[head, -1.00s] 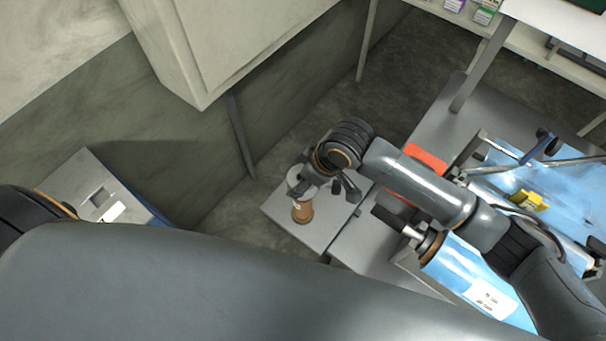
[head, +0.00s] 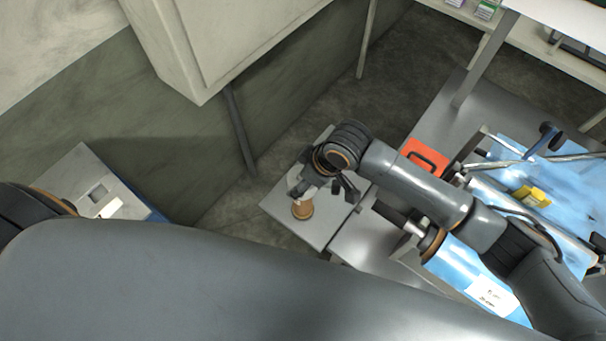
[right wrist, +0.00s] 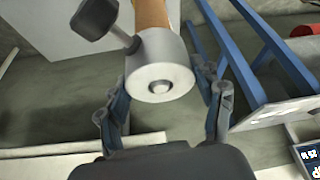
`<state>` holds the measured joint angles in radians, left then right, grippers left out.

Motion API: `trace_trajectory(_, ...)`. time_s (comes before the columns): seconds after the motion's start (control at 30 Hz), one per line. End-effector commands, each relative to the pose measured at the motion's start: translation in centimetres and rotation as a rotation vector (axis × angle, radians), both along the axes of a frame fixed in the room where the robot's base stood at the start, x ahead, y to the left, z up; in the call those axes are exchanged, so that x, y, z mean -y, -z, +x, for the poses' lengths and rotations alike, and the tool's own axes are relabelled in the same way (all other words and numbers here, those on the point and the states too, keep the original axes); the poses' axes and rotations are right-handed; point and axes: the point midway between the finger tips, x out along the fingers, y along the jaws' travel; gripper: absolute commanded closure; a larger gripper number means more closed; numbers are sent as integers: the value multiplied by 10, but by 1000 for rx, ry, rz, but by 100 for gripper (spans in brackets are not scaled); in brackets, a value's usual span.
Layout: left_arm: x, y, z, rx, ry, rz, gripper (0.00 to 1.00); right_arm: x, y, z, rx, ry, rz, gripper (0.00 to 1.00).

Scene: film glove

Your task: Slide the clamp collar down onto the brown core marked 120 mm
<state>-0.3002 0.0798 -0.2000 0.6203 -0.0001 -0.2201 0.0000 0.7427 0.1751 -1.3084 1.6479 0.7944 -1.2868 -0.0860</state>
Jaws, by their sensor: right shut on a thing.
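In the head view the brown core (head: 303,210) stands on a small grey table, its upper part hidden by my right gripper (head: 318,187). In the right wrist view the clamp collar (right wrist: 160,68) is a pale metal cylinder with a round stud on its face and a dark knob (right wrist: 95,18) at upper left. Brown core (right wrist: 151,13) shows directly behind it. My right gripper (right wrist: 166,102) is shut on the collar, a finger at each side. How far the collar sits around the core is hidden. My left gripper is out of view.
The grey table (head: 285,228) has bare room around the core. A red-orange case (head: 426,156) and a blue-covered bench with a yellow item (head: 536,195) are to the right. A pale cabinet (head: 225,40) overhangs at the back. A blue frame (right wrist: 262,45) shows in the wrist view.

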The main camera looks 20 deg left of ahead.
Motion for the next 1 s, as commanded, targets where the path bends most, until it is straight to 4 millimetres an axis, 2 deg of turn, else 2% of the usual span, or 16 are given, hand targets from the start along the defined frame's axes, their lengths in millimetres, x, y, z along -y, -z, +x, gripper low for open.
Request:
trace_trajectory(0.47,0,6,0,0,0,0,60,-1,11,1,3,-1,3,88)
trace_trajectory(0.5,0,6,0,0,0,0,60,-1,10,1,3,-1,3,30)
trace_trajectory(0.6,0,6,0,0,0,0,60,-1,10,1,3,-1,3,9)
trace_trajectory(1.0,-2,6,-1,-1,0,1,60,1,10,0,1,0,-1,7)
